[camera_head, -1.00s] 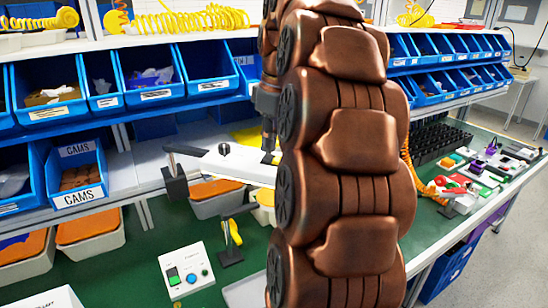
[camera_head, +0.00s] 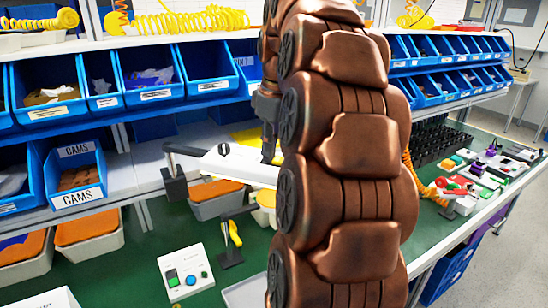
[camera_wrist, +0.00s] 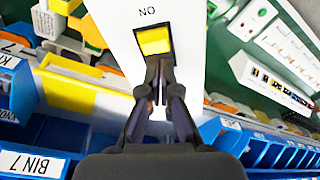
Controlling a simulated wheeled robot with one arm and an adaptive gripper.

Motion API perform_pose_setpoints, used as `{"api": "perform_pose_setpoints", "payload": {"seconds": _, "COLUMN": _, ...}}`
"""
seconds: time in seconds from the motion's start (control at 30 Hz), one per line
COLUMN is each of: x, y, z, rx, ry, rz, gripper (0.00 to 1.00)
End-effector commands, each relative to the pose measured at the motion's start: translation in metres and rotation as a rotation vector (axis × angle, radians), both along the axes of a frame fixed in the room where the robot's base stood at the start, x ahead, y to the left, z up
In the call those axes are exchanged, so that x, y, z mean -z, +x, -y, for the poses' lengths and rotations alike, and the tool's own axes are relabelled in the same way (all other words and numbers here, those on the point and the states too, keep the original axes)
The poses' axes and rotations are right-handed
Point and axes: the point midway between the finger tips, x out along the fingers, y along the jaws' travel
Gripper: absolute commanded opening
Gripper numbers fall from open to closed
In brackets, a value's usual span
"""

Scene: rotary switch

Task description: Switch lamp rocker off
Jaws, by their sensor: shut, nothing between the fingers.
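The lamp rocker (camera_wrist: 153,40) shows in the wrist view as a lit yellow square in a dark frame on a white panel (camera_wrist: 190,25). My gripper (camera_wrist: 159,62) is shut and empty. Its fingertips overlap the rocker's lower edge in the picture; I cannot tell whether they touch it. In the head view my gripper (camera_head: 268,155) is partly hidden behind my arm, over a white panel (camera_head: 235,165). The rocker cannot be made out there.
A white box (camera_head: 186,278) with green and blue buttons stands on the green bench (camera_head: 130,260). A dark lever clamp (camera_head: 176,182) is at the white panel's left. Blue bins (camera_head: 75,180) line the shelves behind. The bench's right side is crowded with small parts.

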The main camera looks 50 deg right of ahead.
Motion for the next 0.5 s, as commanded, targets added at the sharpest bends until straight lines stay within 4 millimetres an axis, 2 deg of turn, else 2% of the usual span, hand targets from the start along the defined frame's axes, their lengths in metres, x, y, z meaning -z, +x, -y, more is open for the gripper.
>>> {"api": "perform_pose_setpoints", "payload": {"seconds": 0.27, "x": 0.002, "y": 0.0, "z": 0.0, "rx": 0.001, "ry": 0.001, "rz": -0.002, "gripper": 0.0}}
{"api": "perform_pose_setpoints", "payload": {"seconds": 0.5, "x": -0.01, "y": 0.001, "z": 0.001, "rx": 0.0, "ry": -0.001, "rz": 0.001, "gripper": 0.0}}
